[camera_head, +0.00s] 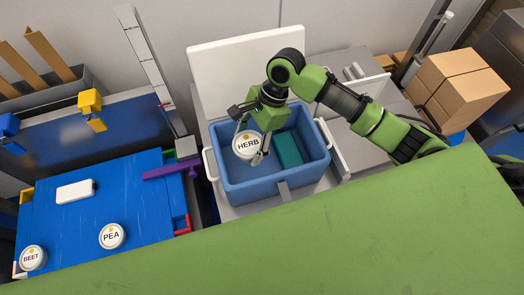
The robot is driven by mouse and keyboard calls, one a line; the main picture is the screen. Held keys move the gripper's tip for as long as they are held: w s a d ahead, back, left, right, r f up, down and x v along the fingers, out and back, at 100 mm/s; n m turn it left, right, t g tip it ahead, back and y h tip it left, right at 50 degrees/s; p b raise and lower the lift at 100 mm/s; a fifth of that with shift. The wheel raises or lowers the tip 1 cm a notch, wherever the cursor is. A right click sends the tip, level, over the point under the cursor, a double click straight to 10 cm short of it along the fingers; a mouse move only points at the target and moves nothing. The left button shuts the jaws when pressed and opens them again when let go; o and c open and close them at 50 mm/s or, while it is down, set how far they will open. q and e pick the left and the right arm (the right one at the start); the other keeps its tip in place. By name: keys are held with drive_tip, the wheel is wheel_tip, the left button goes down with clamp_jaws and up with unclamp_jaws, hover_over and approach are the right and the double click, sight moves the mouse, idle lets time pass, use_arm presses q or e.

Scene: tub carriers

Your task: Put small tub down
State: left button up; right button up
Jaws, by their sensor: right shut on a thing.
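A small white tub with a lid marked HERB (247,146) is in the right gripper (252,152), over the left part of the blue cooler box (262,190). The right gripper is shut on it; the arm comes in from the right. I cannot tell whether the tub touches the box floor. Two more lidded tubs, marked PEA (112,236) and BEET (32,258), stand on the blue table at the left. My left gripper is not in view.
A teal block (288,150) lies in the box's right part. The box's white lid (235,70) stands open behind. A white case (76,191) lies on the blue table (70,225). Cardboard boxes (460,85) stand at the right. A green surface (330,245) fills the foreground.

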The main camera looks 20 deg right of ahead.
wheel_tip(320, 180, down, 10)
drive_tip(key=shift+r, duration=0.1)
idle(0.4)
drive_tip(key=o, duration=1.4)
drive_tip(key=shift+c, duration=0.2)
drive_tip(key=v, duration=1.2)
drive_tip(key=shift+a+r, duration=0.1)
